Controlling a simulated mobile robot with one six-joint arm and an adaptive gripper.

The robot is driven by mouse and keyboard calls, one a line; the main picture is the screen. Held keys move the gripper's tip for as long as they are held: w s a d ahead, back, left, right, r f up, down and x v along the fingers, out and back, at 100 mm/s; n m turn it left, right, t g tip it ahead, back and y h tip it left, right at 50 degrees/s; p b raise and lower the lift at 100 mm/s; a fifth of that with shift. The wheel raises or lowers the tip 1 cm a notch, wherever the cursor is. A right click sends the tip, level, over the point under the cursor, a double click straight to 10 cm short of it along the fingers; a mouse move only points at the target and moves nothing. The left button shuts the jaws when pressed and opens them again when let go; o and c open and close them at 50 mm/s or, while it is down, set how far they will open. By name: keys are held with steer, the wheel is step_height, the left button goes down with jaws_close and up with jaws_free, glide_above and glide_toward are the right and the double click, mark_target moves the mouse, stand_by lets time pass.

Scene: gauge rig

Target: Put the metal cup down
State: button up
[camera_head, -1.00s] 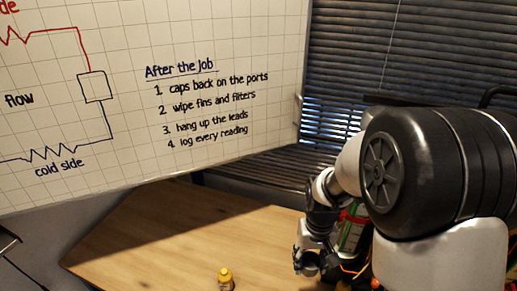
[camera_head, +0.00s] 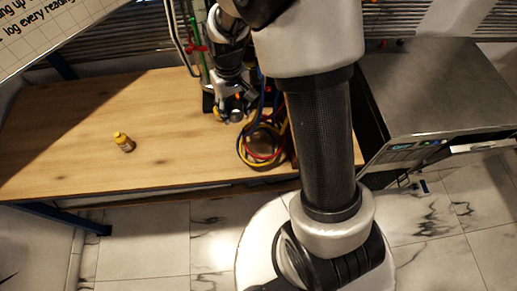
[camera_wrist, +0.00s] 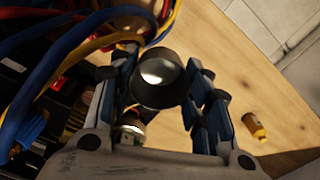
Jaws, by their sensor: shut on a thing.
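The metal cup (camera_wrist: 160,78) is dark grey with a bright shiny inside or end face. It sits between the two fingers of my gripper (camera_wrist: 165,85) in the wrist view, and the fingers are closed on its sides. In the head view my gripper (camera_head: 236,108) is over the wooden bench (camera_head: 75,115), left of the coloured hoses. The cup cannot be made out clearly there, and I cannot tell its height above the bench.
Coiled red, blue and yellow hoses (camera_head: 262,150) lie close right of the gripper. A steel-topped unit (camera_head: 435,85) stands at the right.

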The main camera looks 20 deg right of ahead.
steer(key=b, duration=0.4)
glide_above(238, 147)
step_height(238, 147, down, 15)
steer(key=shift+w+a+r, duration=0.1)
steer(key=shift+w+r, duration=0.05)
steer(key=shift+f+b, duration=0.6)
steer(key=shift+f, duration=1.9)
steer(key=shift+f, duration=0.15)
steer(key=o, duration=1.1)
steer(key=shift+c, duration=0.2)
